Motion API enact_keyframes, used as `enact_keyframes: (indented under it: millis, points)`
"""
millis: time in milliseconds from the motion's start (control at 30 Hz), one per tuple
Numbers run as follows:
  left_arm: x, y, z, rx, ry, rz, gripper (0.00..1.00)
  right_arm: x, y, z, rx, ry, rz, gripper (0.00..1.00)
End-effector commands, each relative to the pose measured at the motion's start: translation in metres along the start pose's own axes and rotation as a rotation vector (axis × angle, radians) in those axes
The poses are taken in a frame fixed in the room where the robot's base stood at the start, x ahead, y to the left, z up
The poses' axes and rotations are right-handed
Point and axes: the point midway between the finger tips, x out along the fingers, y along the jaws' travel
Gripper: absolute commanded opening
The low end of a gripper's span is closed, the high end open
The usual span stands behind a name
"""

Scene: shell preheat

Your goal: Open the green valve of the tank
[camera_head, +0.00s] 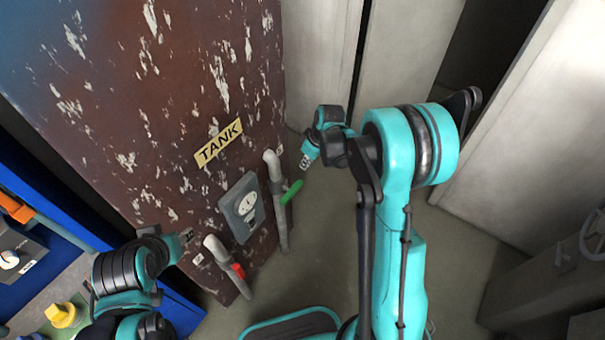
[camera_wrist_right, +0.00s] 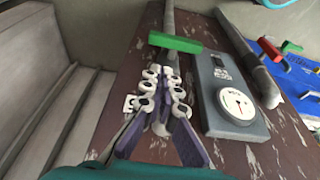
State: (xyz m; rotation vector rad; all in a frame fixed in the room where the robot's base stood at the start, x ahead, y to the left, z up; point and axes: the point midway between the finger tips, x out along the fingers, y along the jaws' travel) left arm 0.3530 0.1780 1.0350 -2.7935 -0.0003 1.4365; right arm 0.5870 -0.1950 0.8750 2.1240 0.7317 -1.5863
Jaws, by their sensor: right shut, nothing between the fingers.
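The tank (camera_head: 130,110) is a rusty brown panel with a yellow TANK label (camera_head: 218,143). The green valve handle (camera_head: 291,192) sits on a grey pipe (camera_head: 275,170) at the tank's right side. In the right wrist view the green handle (camera_wrist_right: 175,43) lies across the pipe, just beyond my fingertips. My right gripper (camera_head: 304,163) is shut and empty, a little above the handle in the head view; its fingers also show in the wrist view (camera_wrist_right: 165,85). My left gripper (camera_head: 187,236) is near the tank's lower part; its jaws are too small to judge.
A grey gauge box (camera_head: 242,207) is between the green-handled pipe and a second pipe (camera_head: 216,248) with a red handle (camera_head: 237,271). A blue frame with a yellow knob (camera_head: 62,315) is at lower left. Pale panels stand behind and at right. Floor (camera_head: 330,225) near the green handle is clear.

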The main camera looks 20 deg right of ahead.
Motion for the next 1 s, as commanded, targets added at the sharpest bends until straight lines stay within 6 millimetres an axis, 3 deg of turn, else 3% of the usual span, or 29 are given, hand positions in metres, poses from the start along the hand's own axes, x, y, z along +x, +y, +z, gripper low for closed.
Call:
enact_keyframes:
  millis: [400, 600, 800, 1000]
  points:
    - [0.026, 0.0, 0.019, 0.0, 0.0, 0.0, 0.4, 0.086, 0.0, 0.001, -0.001, 0.0, 0.0, 0.0]
    - [0.037, 0.0, 0.026, 0.0, 0.0, 0.0, 0.4, 0.117, 0.0, 0.007, 0.0, 0.0, 0.001, 0.0]
    - [0.041, 0.0, 0.029, 0.0, 0.0, 0.0, 0.4, 0.131, 0.0, 0.011, 0.0, 0.0, 0.001, 0.0]
    - [0.041, 0.0, 0.029, 0.0, 0.0, 0.0, 0.4, 0.132, 0.0, 0.011, 0.0, 0.0, 0.001, 0.0]
